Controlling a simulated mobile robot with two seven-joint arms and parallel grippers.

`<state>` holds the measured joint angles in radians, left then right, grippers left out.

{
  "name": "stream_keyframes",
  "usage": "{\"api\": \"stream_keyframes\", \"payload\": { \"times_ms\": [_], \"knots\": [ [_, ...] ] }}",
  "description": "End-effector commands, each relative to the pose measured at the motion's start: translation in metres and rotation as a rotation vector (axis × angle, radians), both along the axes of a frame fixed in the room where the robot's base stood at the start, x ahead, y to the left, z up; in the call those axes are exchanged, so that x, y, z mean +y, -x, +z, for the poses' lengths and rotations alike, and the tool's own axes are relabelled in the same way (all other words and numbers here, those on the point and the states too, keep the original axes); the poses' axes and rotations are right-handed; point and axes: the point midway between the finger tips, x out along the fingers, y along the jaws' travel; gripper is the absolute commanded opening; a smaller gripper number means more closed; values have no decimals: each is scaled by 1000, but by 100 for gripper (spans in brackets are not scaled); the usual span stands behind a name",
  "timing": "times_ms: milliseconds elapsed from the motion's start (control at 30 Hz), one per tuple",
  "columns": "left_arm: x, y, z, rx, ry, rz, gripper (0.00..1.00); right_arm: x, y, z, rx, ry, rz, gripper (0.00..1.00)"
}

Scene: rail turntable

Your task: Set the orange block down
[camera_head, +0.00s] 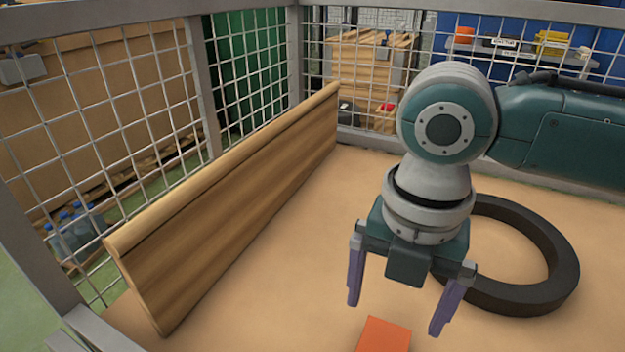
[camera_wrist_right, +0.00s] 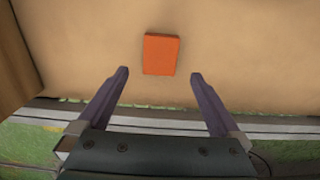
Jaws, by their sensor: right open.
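The orange block (camera_head: 384,336) rests on the tan table top at the bottom edge of the head view, partly cut off by the frame. The right wrist view shows the whole block (camera_wrist_right: 161,54) lying flat, beyond the fingertips and between their lines. My right gripper (camera_head: 396,320) is open and empty, its two purple fingers apart and clear of the block. Its fingers also show in the right wrist view (camera_wrist_right: 160,74). My left gripper is not in the frames.
A black ring (camera_head: 560,263) lies on the table behind and right of my right gripper. A long wooden board (camera_head: 225,215) stands upright along the left side. A wire mesh fence (camera_head: 250,80) encloses the table. Bare table (camera_head: 290,285) lies between board and gripper.

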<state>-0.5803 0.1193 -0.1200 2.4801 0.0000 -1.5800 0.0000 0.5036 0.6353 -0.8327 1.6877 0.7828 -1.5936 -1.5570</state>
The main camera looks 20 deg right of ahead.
Motion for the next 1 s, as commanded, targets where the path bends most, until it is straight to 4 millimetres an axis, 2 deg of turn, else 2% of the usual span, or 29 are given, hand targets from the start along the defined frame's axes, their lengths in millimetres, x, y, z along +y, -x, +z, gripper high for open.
{"api": "stream_keyframes", "payload": {
  "times_ms": [33,133,267,367,467,500,600,667,800,900,1000],
  "knots": [
    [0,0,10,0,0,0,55,0,-1,14,-1,0,1,100],
    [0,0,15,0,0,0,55,0,0,25,0,-1,0,100],
    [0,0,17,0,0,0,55,5,3,30,-2,-11,-18,100],
    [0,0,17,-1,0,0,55,27,15,25,-20,-59,-123,100],
    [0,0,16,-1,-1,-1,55,60,35,20,-46,-155,-367,100],
    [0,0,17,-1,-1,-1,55,71,44,20,-55,-200,-508,100],
    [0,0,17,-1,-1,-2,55,83,63,26,-68,-298,-919,100],
    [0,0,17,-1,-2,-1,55,78,73,30,-73,-336,-1177,100],
    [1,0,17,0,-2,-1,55,47,98,36,-103,-362,-1702,100],
    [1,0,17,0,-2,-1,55,25,113,39,-138,-352,-1944,100],
    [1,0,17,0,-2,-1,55,12,121,41,-163,-344,-2065,100]
  ]
}}
